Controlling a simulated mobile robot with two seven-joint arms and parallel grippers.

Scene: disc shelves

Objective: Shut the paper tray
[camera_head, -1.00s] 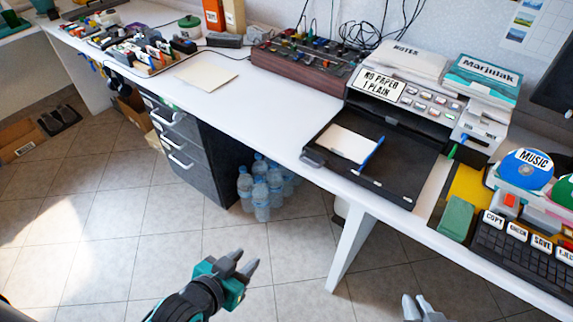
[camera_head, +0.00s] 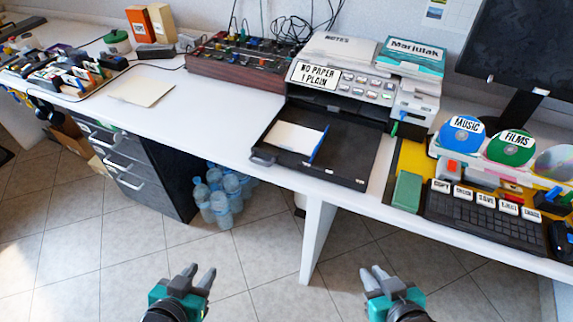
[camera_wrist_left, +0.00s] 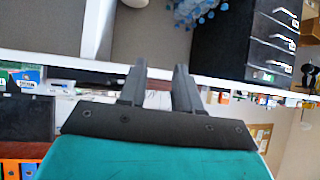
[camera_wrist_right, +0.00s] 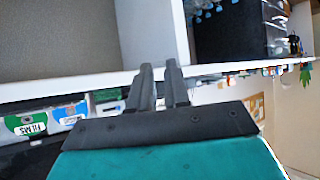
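The black paper tray (camera_head: 345,165) is pulled out from the front of the printer (camera_head: 345,82) and extends over the white desk to its front edge. White paper and a blue strip lie in its left part. A sign on the printer reads "NO PAPER 1 PLAIN". My left gripper (camera_head: 203,278) is open and empty, below and in front of the desk, left of the tray. It shows in the left wrist view (camera_wrist_left: 162,72) with fingers apart. My right gripper (camera_head: 371,277) is empty below the desk in front of the tray; its fingers show a gap in the head view.
Right of the tray are a green box (camera_head: 407,192), a keyboard (camera_head: 485,218) and a disc rack with the MUSIC disc (camera_head: 462,133). Left are clear desk surface, a loose sheet (camera_head: 142,90) and dark drawers (camera_head: 140,172). Water bottles (camera_head: 222,190) stand under the desk.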

